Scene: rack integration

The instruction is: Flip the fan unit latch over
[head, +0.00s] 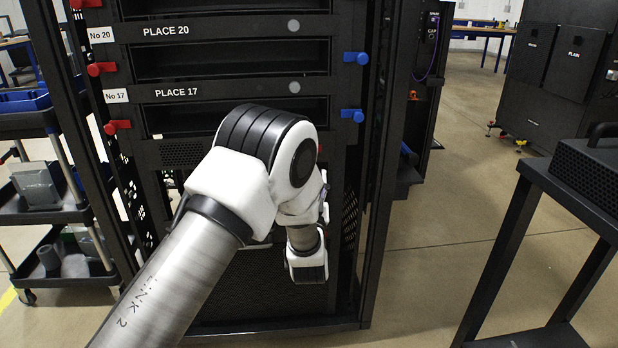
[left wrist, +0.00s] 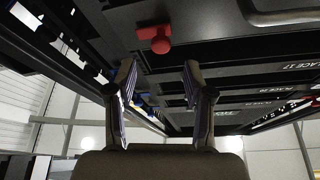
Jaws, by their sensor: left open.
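The black rack (head: 150,60) fills the middle of the head view. Red latches (head: 117,127) line its left side and blue latches (head: 352,115) its right side. A panel with a mesh vent (head: 183,154) sits below the PLACE 17 slot, partly hidden by my left arm; I cannot tell whether this is the fan unit. In the left wrist view a red latch (left wrist: 156,39) lies on a dark panel beyond my left gripper (left wrist: 159,74). The gripper is open and empty, its fingers apart from the latch. In the head view its fingers are hidden. My right gripper is not seen.
A cart (head: 40,215) with grey parts stands left of the rack. A black table (head: 560,185) with a dark unit on it stands at the right. The floor (head: 440,210) between rack and table is clear. A metallic handle (left wrist: 285,16) shows in the wrist view.

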